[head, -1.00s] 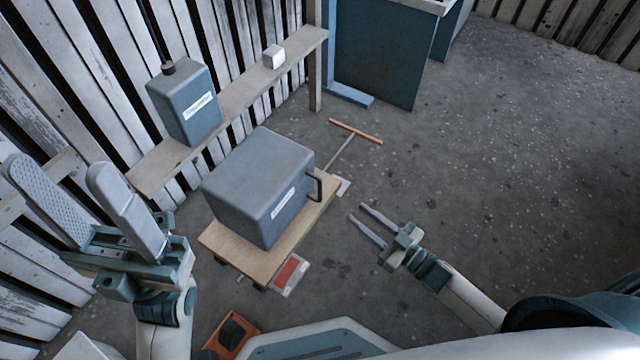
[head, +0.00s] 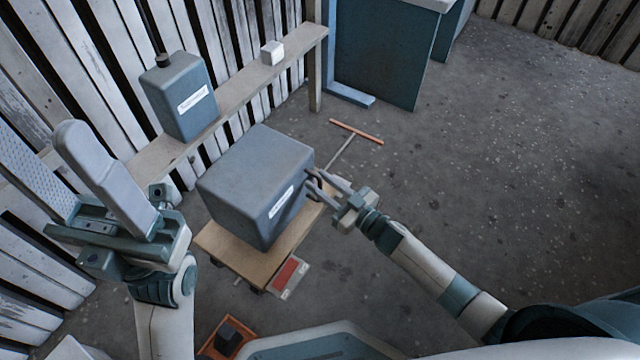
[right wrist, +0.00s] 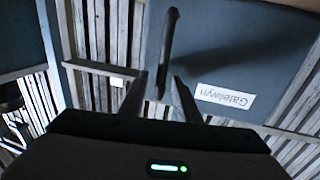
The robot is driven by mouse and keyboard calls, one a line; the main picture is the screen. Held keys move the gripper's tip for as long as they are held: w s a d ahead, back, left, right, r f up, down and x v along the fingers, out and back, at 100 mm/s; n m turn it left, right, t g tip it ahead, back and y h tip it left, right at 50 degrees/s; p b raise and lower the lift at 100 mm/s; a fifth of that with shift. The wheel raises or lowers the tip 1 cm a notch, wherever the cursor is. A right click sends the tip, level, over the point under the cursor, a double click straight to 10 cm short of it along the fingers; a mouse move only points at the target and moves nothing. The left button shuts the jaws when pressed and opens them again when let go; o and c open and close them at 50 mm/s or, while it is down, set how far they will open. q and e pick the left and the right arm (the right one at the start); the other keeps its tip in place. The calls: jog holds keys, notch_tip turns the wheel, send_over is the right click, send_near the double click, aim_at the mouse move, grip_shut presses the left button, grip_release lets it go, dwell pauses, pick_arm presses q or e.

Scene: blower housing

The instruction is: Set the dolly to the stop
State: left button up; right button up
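The dolly is a low wooden platform (head: 222,247) carrying a large blue-grey box (head: 250,180) with a white label. A dark handle stands on the box's right side; it shows in the right wrist view (right wrist: 170,38). My right gripper (head: 314,178) is at this handle, its fingers open. In the right wrist view the handle's end lies between the fingertips (right wrist: 160,82); contact cannot be told. My left gripper (head: 38,140) is open and empty, raised at the left. A red panel in a pale frame (head: 287,274) lies on the floor by the dolly's near edge; I cannot tell whether it is the stop.
A T-bar with an orange crosspiece (head: 356,131) reaches out beyond the dolly. A wall shelf (head: 232,103) holds a canister (head: 183,97) and a small white box (head: 271,53). A teal cabinet (head: 385,55) stands behind. Floor on the right is clear.

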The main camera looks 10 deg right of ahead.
jog(key=shift+w+a, duration=0.15)
jog(key=shift+w, duration=0.05)
grip_shut()
